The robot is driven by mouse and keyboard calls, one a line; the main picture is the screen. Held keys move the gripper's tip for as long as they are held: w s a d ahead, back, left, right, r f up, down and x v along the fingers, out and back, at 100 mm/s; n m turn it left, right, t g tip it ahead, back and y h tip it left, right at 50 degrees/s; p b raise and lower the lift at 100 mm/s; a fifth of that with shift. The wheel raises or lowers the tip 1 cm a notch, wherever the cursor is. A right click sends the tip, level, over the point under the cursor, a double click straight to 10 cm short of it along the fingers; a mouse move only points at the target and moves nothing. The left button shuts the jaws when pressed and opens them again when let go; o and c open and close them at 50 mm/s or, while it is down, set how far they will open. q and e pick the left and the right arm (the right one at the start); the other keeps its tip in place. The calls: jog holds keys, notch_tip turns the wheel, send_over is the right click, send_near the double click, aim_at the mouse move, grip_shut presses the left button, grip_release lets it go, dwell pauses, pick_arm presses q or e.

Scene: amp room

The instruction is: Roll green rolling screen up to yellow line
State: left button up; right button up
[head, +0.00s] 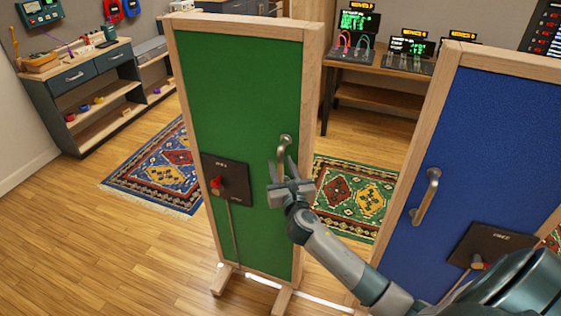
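The green rolling screen (240,100) stands upright in a light wooden frame in the middle of the head view, on wooden feet. It has a metal handle (286,145) on its right side. A dark plate with a red lever (217,184) is on its lower left. My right gripper (281,167) is at the lower part of the handle, with its fingers apart on either side of it. I cannot tell whether they touch it. My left gripper is not in view. No yellow line shows; a white line (318,299) runs on the floor by the screen's feet.
A blue screen (485,130) with its own handle and lever plate stands at the right, partly behind my arm. Patterned rugs (158,170) lie behind the screens. A shelf unit (88,90) is at the back left. Wooden floor (110,250) is clear at the front left.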

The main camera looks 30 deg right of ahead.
jog(key=shift+w+d, duration=0.15)
jog(key=shift+w, duration=0.35)
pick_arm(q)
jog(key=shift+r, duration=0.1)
pick_arm(e)
grip_shut()
jog(key=shift+d, duration=0.1)
